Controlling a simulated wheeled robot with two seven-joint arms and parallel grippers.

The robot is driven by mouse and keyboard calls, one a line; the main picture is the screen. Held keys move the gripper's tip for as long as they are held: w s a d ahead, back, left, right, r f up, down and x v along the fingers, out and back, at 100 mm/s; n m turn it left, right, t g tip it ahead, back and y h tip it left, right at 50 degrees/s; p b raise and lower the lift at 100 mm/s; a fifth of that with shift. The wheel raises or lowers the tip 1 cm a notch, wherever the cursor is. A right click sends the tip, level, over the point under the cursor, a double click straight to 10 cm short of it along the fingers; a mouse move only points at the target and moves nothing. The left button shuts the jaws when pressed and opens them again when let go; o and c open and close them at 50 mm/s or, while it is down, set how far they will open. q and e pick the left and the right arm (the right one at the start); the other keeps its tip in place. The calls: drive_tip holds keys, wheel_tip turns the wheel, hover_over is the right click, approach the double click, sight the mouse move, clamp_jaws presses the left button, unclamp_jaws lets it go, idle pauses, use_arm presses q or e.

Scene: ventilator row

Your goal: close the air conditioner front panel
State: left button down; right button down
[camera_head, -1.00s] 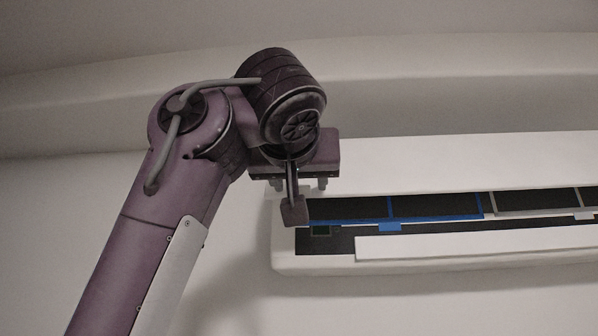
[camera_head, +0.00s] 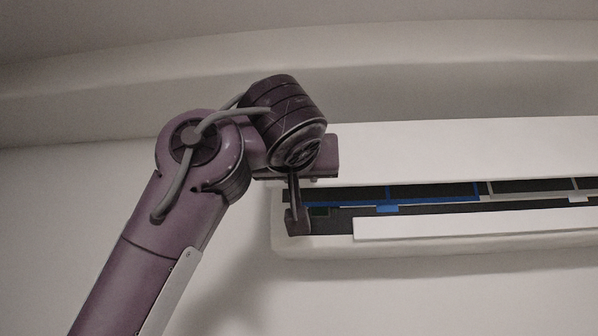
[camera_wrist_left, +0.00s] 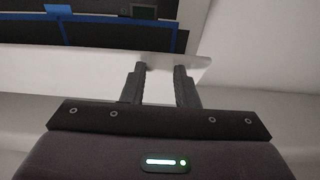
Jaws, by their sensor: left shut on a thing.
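The white air conditioner (camera_head: 330,250) is on the wall, with its front panel (camera_head: 450,150) raised partway above a dark opening. My left gripper (camera_head: 297,218) is at the left end of the unit, in front of the opening. In the left wrist view its two fingers (camera_wrist_left: 162,70) are shut on the edge of the white front panel (camera_wrist_left: 95,72). The fingertips' exact contact is partly hidden. My right gripper is in neither view.
Dark filters with blue frames (camera_head: 432,193) and grey frames show inside the opening. A long white louvre (camera_head: 470,222) lies below them. The wall left of and below the unit is bare.

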use_arm(q)
drive_tip(key=shift+w+f+t+b, duration=0.45)
drive_tip(key=shift+w+t+b, duration=0.15)
drive_tip(key=shift+w, duration=0.4)
drive_tip(key=shift+w+f+t+b, duration=0.5)
drive_tip(key=shift+w+t, duration=0.25)
drive_tip(key=shift+w, duration=0.2)
drive_tip(key=shift+w+f+t+b, duration=0.5)
drive_tip(key=shift+w+t, duration=0.15)
drive_tip(key=shift+w, duration=0.35)
drive_tip(key=c, duration=1.6)
unclamp_jaws()
drive_tip(key=o, duration=0.5)
drive_tip(key=shift+w, duration=0.15)
drive_tip(key=shift+b+v, duration=2.75)
drive_tip(key=shift+v, duration=1.15)
